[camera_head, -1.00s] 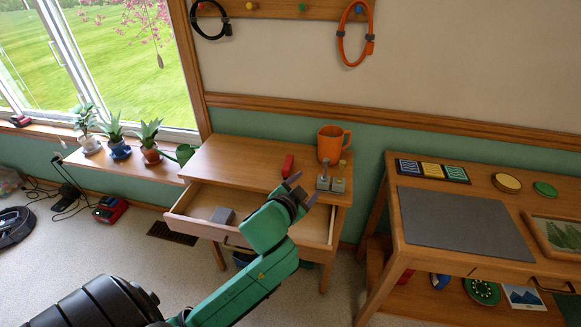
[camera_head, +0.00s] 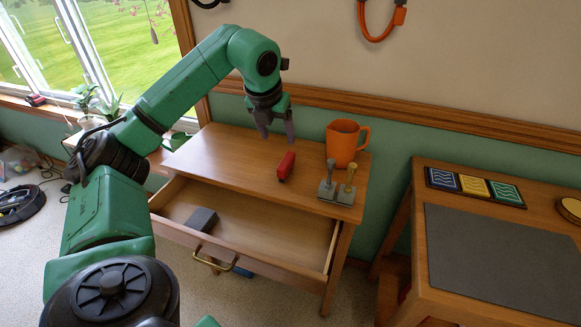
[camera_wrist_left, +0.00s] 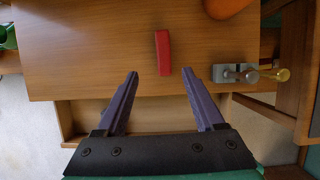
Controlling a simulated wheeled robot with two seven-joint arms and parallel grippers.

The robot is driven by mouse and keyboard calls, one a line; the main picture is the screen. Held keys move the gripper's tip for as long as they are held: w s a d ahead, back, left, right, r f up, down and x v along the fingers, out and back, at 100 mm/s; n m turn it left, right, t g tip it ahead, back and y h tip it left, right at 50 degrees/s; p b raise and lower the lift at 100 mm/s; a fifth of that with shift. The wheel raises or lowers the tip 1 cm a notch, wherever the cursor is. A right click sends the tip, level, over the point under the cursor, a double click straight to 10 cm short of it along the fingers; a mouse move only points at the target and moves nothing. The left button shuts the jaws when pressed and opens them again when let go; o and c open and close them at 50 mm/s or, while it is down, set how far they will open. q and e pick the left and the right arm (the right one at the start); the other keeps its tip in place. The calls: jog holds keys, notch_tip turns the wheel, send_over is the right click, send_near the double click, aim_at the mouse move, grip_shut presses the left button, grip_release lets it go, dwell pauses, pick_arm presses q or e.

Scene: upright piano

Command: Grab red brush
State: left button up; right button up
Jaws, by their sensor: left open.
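A red block-like object (camera_head: 286,166), which looks like the red brush, lies on top of the small wooden desk (camera_head: 225,150). It also shows in the left wrist view (camera_wrist_left: 163,53), lying lengthwise ahead of the fingers and centred between them. No bristles can be made out. My left gripper (camera_head: 276,130) is open and empty above the desk, a little left of and above the red object in the head view. Its two purple-grey fingers show spread in the left wrist view (camera_wrist_left: 160,78). My right gripper is not in view.
An orange pitcher (camera_head: 345,142) and a grey stand with two knobbed handles (camera_head: 337,190) stand right of the red object. The desk drawer (camera_head: 240,222) is open with a grey block (camera_head: 201,219) inside. The left desktop is clear.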

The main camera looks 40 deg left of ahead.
pick_arm(q)
send_near(286, 160)
jog(key=x, duration=0.2)
jog(key=shift+a+f, duration=0.3)
jog(key=x, duration=0.4)
jog(key=shift+d, duration=0.1)
jog(key=x, duration=0.4)
jog(key=shift+w+d+f, duration=0.1)
jog(key=shift+w, duration=0.05)
grip_shut()
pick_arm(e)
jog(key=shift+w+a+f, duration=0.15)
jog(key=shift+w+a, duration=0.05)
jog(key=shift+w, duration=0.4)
